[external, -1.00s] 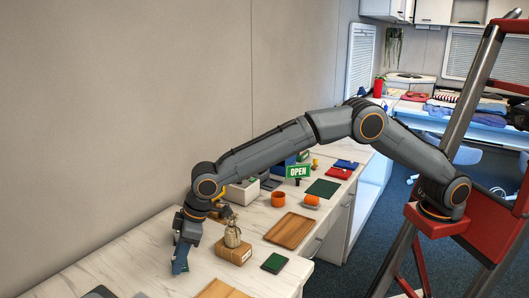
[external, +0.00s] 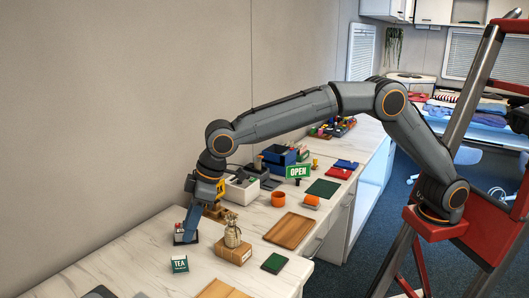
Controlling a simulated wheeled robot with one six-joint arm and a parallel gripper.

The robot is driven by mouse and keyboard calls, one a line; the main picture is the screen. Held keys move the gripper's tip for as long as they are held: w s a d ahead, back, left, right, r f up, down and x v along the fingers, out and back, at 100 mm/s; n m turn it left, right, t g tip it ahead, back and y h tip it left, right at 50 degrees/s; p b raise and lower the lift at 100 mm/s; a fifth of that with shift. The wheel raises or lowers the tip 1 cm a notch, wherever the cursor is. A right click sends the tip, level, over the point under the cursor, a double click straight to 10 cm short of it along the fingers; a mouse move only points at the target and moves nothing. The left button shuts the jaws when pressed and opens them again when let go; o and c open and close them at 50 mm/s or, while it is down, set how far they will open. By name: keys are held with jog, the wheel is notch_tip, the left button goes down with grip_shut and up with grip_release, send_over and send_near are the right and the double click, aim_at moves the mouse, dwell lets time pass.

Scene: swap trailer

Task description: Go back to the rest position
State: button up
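My gripper (external: 190,224) hangs pointing down over the left part of the white marble counter (external: 130,247). Its blue fingers overlap in this view, so I cannot tell whether they are open or shut. A small green box marked TEA (external: 180,265) stands on the counter below and in front of the gripper, apart from it. My arm reaches from its red mount at the right across the counter.
Near my gripper are a small item on a dark base (external: 179,238) and a tied sack (external: 232,236) on a brown box (external: 234,252). A wooden tray (external: 288,231), an orange mug (external: 278,199) and an OPEN sign (external: 298,171) stand farther right. The wall bounds the back.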

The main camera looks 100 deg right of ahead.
jog(key=shift+s+r, duration=0.2)
jog(key=shift+r, duration=0.25)
jog(key=shift+s, duration=0.1)
jog(key=s+r+n+p, duration=0.1)
jog(key=s+n+p, duration=0.15)
jog(key=s, duration=1.35)
jog(key=s+f+g, duration=0.1)
jog(key=s+f, duration=0.3)
jog(key=s, duration=0.7)
jog(key=s+f+m+g+p, duration=0.1)
jog(key=s+f, duration=0.4)
jog(key=s, duration=0.6)
jog(key=s+f+m+g, duration=0.1)
jog(key=s+f, duration=0.3)
jog(key=s, duration=0.8)
jog(key=shift+f+g, duration=0.3)
jog(key=shift+g, duration=0.4)
jog(key=shift+m, duration=0.25)
